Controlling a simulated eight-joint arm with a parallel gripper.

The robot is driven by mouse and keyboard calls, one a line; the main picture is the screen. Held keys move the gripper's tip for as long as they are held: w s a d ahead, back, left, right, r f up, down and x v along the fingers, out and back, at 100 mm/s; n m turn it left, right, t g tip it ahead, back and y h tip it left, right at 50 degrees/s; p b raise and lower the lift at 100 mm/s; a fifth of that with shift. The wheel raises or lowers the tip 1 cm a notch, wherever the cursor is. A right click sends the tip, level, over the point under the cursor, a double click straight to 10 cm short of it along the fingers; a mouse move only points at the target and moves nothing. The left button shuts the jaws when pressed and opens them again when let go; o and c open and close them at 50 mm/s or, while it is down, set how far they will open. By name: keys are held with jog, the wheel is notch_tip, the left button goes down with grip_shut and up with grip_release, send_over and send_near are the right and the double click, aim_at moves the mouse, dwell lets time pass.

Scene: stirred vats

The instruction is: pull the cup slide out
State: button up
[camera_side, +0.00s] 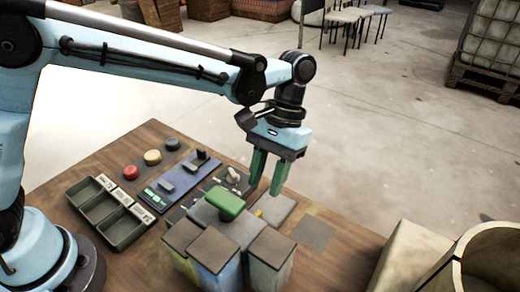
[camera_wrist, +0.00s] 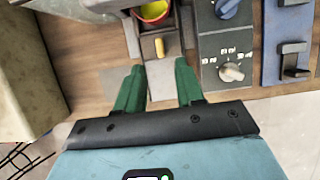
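The cup slide (camera_wrist: 149,53) is a pale grey plate with an upright yellow handle (camera_wrist: 160,47), just ahead of my fingertips in the wrist view. A cup with a red and yellow inside (camera_wrist: 153,11) sits behind the handle, cut off by the top edge. In the side view the handle (camera_side: 258,213) shows only as a small yellow bit beside the grey housing (camera_side: 240,228). My gripper (camera_side: 267,186) points down above the slide's front end, its green fingers apart and empty. In the wrist view the gripper (camera_wrist: 157,72) has its fingertips on either side of the handle's line, short of it.
A green block (camera_side: 226,203) tops the housing, with brown-topped containers (camera_side: 212,251) in front. A dial panel (camera_wrist: 228,60) and a blue slider panel (camera_wrist: 289,45) lie right of the slide in the wrist view. A large beige vat (camera_side: 490,258) stands at the right. Bare table with a grey patch (camera_side: 313,232) lies between.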

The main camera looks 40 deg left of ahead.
aim_at(258, 213)
jog(key=x, duration=0.7)
jog(key=shift+s+f, duration=0.1)
jog(key=shift+f, duration=0.2)
grip_shut()
